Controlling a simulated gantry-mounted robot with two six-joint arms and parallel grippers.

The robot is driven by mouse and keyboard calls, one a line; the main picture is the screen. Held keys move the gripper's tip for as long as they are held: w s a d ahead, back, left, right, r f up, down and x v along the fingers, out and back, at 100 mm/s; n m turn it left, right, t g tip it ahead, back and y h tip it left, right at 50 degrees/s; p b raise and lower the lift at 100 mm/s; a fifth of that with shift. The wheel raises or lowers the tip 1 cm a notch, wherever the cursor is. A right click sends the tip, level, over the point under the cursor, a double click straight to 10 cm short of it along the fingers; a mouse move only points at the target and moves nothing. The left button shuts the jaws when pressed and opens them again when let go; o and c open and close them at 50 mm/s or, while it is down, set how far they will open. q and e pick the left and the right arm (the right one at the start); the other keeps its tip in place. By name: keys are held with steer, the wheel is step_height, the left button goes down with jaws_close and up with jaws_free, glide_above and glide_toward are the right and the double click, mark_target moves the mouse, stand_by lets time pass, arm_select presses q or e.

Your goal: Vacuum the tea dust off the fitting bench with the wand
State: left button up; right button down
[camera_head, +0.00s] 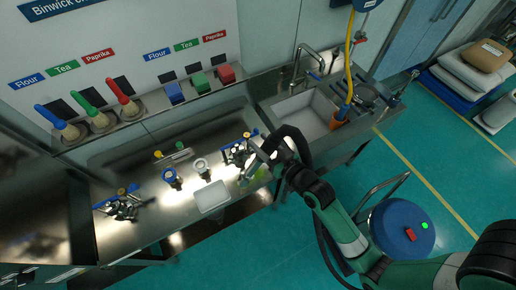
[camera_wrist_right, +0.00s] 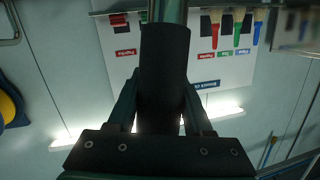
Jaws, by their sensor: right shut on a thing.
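My right gripper (camera_head: 280,158) is over the right end of the steel fitting bench (camera_head: 150,223). In the right wrist view its fingers (camera_wrist_right: 160,112) are shut on the dark grip of the wand (camera_wrist_right: 164,65), whose metal tube runs on beyond the grip. A black hose loops beside this gripper in the head view. A small bright green patch (camera_head: 262,173) shows on the bench just below the wand end; I cannot tell surely that it is tea dust. The blue round vacuum (camera_head: 395,225), with a red switch and a green light, stands on the floor. My left gripper is not in view.
Clusters of metal clamps with blue handles (camera_head: 122,205) stand on the bench, with a pale tray (camera_head: 211,197) and small fittings (camera_head: 172,177) between them. A sink (camera_head: 305,112) adjoins on the right. Brushes (camera_head: 128,104) and coloured blocks (camera_head: 200,82) line the back ledge.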

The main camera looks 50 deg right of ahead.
steer(key=shift+d+r+m+h, duration=0.25)
steer(key=shift+d, duration=0.35)
steer(key=shift+d+r+m+h, duration=0.2)
steer(key=shift+d+m+h, duration=0.05)
steer(key=shift+d, duration=0.35)
steer(key=shift+f, duration=0.1)
step_height(320, 180, down, 7)
steer(key=b, duration=0.7)
